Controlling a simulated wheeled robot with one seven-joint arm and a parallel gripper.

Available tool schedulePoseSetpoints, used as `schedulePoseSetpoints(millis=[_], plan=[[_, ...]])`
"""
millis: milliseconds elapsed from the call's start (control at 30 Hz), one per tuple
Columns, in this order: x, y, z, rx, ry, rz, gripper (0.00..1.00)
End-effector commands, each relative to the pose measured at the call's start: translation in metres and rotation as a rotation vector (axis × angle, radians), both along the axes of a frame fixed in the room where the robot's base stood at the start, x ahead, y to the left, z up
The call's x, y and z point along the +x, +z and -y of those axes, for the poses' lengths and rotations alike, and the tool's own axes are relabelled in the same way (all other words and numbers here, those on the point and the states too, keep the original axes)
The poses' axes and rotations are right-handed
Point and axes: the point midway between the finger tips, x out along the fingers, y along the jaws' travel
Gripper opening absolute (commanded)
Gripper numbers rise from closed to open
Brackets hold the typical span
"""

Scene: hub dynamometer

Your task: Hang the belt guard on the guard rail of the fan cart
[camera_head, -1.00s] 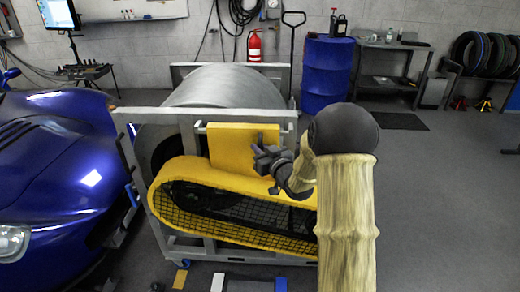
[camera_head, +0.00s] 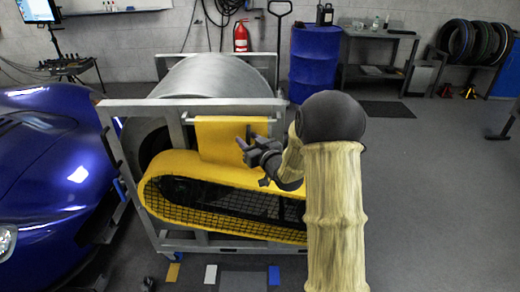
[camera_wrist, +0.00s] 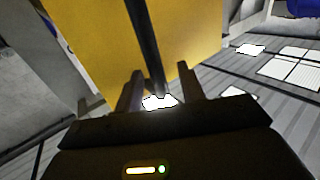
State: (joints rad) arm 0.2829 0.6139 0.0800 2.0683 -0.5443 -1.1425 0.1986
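The belt guard (camera_head: 225,144) is a flat yellow panel with a black upright bar handle (camera_head: 248,134). It hangs upright, its top edge at the pale guard rail (camera_head: 189,120) of the fan cart (camera_head: 112,140); the exact contact there is too small to tell. My gripper (camera_head: 247,150) is in front of the panel's right part, by the handle. In the wrist view the fingers (camera_wrist: 159,88) stand apart, the handle's dark bar (camera_wrist: 143,40) between them with gaps on both sides. The panel (camera_wrist: 90,45) fills the upper middle of that view.
A yellow mesh-fronted belt cover (camera_head: 165,205) lies below the panel, and a large grey drum (camera_head: 215,80) behind it. A blue car (camera_head: 50,170) stands close on the left. A blue barrel (camera_head: 314,65) stands at the back.

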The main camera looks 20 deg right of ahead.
Motion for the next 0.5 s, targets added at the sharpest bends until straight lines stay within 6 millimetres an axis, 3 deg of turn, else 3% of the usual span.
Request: schedulePoseSetpoints(millis=[167, 500], plan=[[-0.019, 0.001, 0.006, -0.001, -0.002, 0.001, 0.39], [-0.083, 0.001, 0.024, -0.001, -0.003, 0.004, 0.39]])
